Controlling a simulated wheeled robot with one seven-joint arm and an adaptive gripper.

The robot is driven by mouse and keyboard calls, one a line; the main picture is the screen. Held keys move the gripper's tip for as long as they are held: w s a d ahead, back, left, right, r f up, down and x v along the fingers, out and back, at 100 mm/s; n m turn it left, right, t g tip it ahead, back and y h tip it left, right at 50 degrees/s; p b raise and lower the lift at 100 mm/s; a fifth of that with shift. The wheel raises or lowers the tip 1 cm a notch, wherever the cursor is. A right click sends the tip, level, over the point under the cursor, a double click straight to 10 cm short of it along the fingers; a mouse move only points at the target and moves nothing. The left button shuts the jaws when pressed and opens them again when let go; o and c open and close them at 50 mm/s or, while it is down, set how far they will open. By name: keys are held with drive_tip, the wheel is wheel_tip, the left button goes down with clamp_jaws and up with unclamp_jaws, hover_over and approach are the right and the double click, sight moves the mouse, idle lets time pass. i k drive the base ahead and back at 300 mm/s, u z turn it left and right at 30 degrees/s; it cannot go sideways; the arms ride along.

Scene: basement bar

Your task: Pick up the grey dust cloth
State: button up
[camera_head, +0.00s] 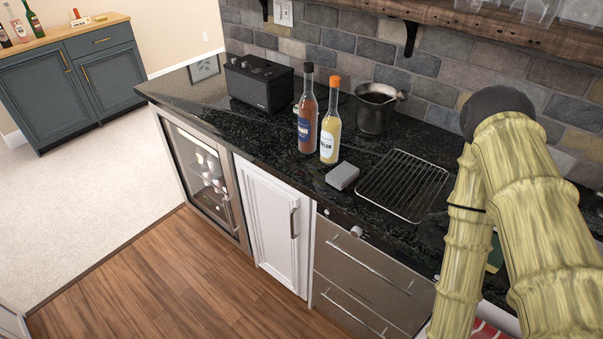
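A small grey folded-looking block (342,176) lies on the dark counter near its front edge, just in front of the two bottles and left of the wire rack. It is the only grey item I see that could be the dust cloth; at this size I cannot tell whether it is fabric. My arm rises at the right of the picture, with a dark elbow joint at the top. My gripper is not in view. Nothing visibly touches the grey block.
A red-brown bottle (307,112), a yellow bottle (330,125), a black speaker (259,83) and a dark pot (375,108) stand behind the block. A wire rack (403,184) lies right of it. The wooden floor in front is clear.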

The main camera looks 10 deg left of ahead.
sight(341, 176)
drive_tip(key=u, duration=1.6)
drive_tip(key=k, duration=0.85)
drive_tip(key=z, duration=0.9)
drive_tip(key=i, duration=0.5)
drive_tip(key=u, duration=0.05)
